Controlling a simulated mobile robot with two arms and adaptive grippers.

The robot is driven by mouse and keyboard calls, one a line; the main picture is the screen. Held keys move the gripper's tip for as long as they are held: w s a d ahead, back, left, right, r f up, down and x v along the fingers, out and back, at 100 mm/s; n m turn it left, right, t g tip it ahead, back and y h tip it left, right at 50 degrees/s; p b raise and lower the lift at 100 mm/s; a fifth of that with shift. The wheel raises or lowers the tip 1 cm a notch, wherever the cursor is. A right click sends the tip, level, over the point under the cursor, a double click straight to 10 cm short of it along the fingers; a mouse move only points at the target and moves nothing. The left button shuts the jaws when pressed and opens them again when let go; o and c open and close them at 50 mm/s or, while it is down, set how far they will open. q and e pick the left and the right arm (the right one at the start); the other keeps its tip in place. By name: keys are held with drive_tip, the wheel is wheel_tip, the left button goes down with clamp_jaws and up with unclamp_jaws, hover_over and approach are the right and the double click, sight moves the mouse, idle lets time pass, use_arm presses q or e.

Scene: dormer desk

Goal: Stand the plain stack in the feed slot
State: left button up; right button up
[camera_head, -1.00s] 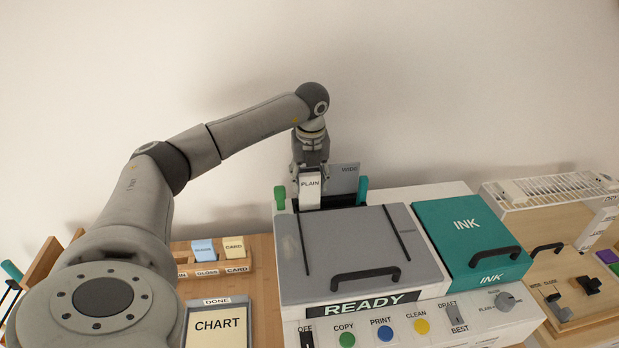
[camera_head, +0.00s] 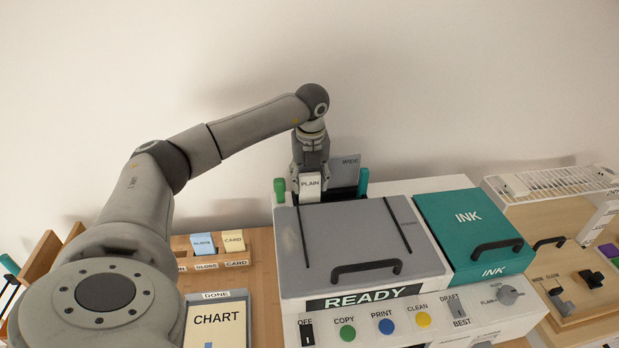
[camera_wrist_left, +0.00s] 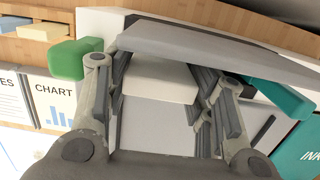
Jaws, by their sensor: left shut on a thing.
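The plain stack (camera_head: 310,188) is a white block labelled PLAIN, upright at the rear of the printer. My left gripper (camera_head: 310,176) is shut on it from above; the wrist view shows the white stack (camera_wrist_left: 160,80) between the two fingers. The feed slot (camera_head: 342,192) is the dark opening between a green guide (camera_head: 279,190) and a teal guide (camera_head: 363,182), in front of a grey back plate marked WIDE (camera_head: 346,170). The stack is at the slot's left part; its lower edge is hidden behind the grey lid, so I cannot tell how deep it sits. My right gripper is not in view.
The grey scanner lid (camera_head: 360,245) with a black handle lies shut in front of the slot. The teal INK cover (camera_head: 470,235) is to the right. Blue and cream stacks (camera_head: 203,243) stand in a wooden holder at left. A CHART sheet (camera_head: 217,325) lies in the DONE tray.

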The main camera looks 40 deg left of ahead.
use_arm(q)
drive_tip(key=shift+f+b, duration=0.65)
drive_tip(key=shift+f, duration=0.5)
drive_tip(key=o, duration=1.1)
drive_tip(key=shift+r, duration=0.15)
drive_tip(key=r, duration=0.7)
drive_tip(key=s+d+r, duration=0.1)
drive_tip(key=r, duration=0.3)
drive_tip(key=shift+d+r, duration=0.1)
drive_tip(key=shift+r, duration=0.25)
drive_tip(key=shift+r, duration=0.1)
